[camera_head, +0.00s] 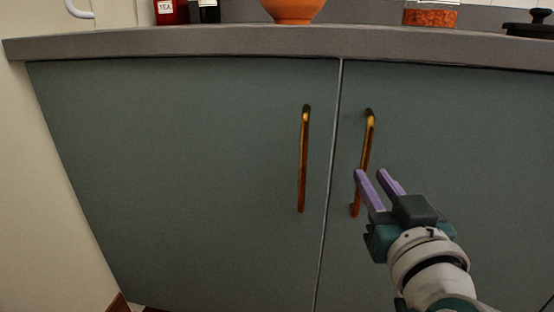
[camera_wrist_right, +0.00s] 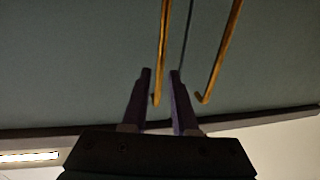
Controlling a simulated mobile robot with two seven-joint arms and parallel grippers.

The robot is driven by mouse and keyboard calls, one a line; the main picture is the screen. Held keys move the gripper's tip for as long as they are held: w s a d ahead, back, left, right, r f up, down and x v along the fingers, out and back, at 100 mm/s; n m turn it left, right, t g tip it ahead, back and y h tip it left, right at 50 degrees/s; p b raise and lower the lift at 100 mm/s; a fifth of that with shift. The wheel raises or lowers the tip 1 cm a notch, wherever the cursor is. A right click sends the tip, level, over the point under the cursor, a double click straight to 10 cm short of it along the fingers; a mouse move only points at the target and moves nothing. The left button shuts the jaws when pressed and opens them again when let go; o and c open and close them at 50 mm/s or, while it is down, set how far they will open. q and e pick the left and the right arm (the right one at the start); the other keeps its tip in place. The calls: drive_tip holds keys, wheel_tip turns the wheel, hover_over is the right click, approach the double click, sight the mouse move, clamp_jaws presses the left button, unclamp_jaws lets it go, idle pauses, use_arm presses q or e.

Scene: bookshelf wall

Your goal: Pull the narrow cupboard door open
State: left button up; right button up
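Two grey-green cupboard doors meet at a vertical seam: a left door (camera_head: 180,170) and a right door (camera_head: 460,130), whose right side runs out of the picture. Both look shut; I cannot tell which is narrower. Each has an upright brass handle near the seam, the left handle (camera_head: 304,160) and the right handle (camera_head: 368,140). My right gripper (camera_head: 371,172) is open at the right handle, and one purple finger hides part of it. In the right wrist view the handle (camera_wrist_right: 163,40) lines up between the open fingertips (camera_wrist_right: 160,72); contact is unclear. My left gripper is not in view.
A grey countertop (camera_head: 200,42) overhangs the doors. On it stand an orange bowl (camera_head: 290,10), a red tin (camera_head: 171,12), a glass jar (camera_head: 431,14) and a dark pan (camera_head: 530,28). A pale wall (camera_head: 30,200) borders the left door.

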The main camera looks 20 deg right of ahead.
sight(365, 168)
drive_tip(key=b+x, duration=0.1)
drive_tip(key=x, duration=0.4)
drive_tip(key=shift+b, duration=0.35)
drive_tip(key=shift+c, duration=0.2)
clamp_jaws()
idle(0.8)
